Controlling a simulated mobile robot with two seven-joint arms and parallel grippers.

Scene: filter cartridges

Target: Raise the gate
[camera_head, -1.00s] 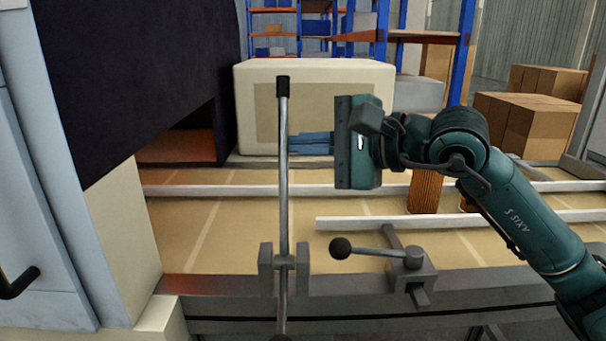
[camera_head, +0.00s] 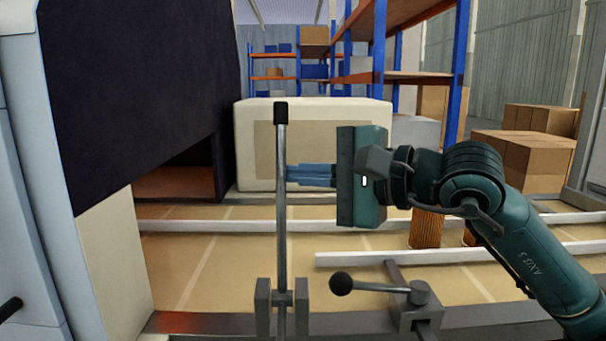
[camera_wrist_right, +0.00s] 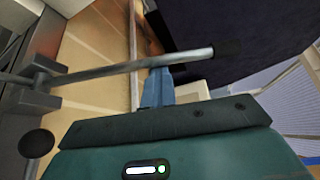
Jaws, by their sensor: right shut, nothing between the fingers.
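A tall metal lever (camera_head: 281,215) with a black grip stands upright in a grey bracket at the table's front; it also crosses the right wrist view (camera_wrist_right: 130,68). My right gripper (camera_head: 289,174) has its blue fingers shut and empty. They point left at the lever's upper shaft, below the grip. The tips are at or very near the shaft; I cannot tell whether they touch. The gate seems to be the dark panel (camera_head: 140,90) at the left, above a low dark opening (camera_head: 175,183). My left gripper is not in view.
A shorter lever with a black ball (camera_head: 341,284) lies sideways on a clamp right of the tall lever. White rails (camera_head: 240,226) cross the tan bed. Orange pleated cartridges (camera_head: 425,230) stand behind my right arm. A cream box (camera_head: 355,115) stands at the back.

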